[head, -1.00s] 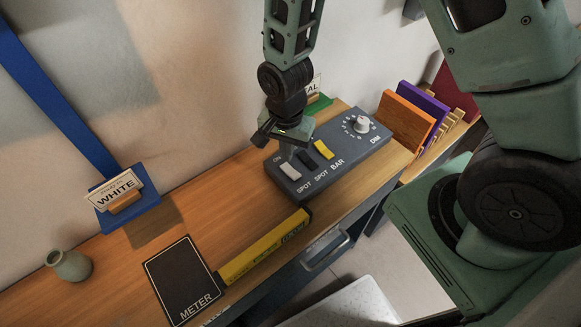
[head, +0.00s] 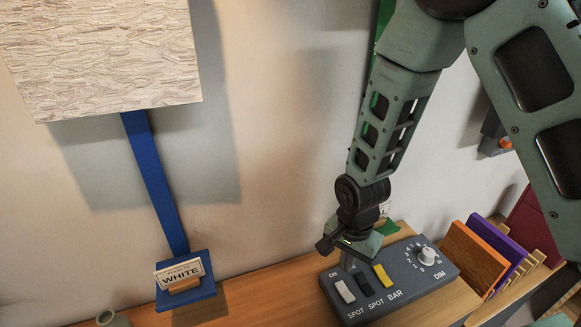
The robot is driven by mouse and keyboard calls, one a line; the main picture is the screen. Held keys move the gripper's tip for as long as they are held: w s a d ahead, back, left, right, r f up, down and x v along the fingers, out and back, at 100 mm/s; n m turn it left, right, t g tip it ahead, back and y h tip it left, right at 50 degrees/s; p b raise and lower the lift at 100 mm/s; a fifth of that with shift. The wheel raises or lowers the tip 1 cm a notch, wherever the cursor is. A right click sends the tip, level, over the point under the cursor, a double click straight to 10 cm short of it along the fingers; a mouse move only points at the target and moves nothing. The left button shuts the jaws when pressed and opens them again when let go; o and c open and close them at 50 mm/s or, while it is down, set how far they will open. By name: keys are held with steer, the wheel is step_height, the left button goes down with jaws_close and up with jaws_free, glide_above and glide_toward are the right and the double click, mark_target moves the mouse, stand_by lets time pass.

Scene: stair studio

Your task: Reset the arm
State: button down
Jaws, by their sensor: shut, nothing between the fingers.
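My arm reaches down from the upper right in the head view. My gripper (head: 348,245) is shut and empty, with its fingers pointing down just above the back left part of the grey switch box (head: 412,292). I cannot tell whether the fingertips touch the box. The box has a white switch (head: 344,291), a black switch (head: 362,281), a yellow switch (head: 382,275) and a white dial (head: 427,256). The white and black ones are labelled SPOT, the yellow one BAR and the dial DIM.
The box stands on a wooden bench (head: 262,290). At left, a blue stand (head: 187,303) holds a WHITE sign (head: 180,272) below a textured panel (head: 100,55). Orange (head: 470,258) and purple (head: 499,248) boards stand in a rack at right. A small pot (head: 112,319) is at the bottom edge.

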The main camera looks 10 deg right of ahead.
steer(key=s+a+r+n, duration=0.3)
steer(key=s+r+n, duration=0.5)
steer(key=r, duration=0.1)
steer(key=s+a+r+n, duration=0.3)
steer(key=s+r+n, duration=0.6)
steer(key=r, duration=0.1)
steer(key=shift+a+n+y+b, duration=0.15)
steer(key=shift+n+y+b, duration=0.15)
steer(key=shift+b, duration=0.1)
steer(key=shift+s, duration=0.1)
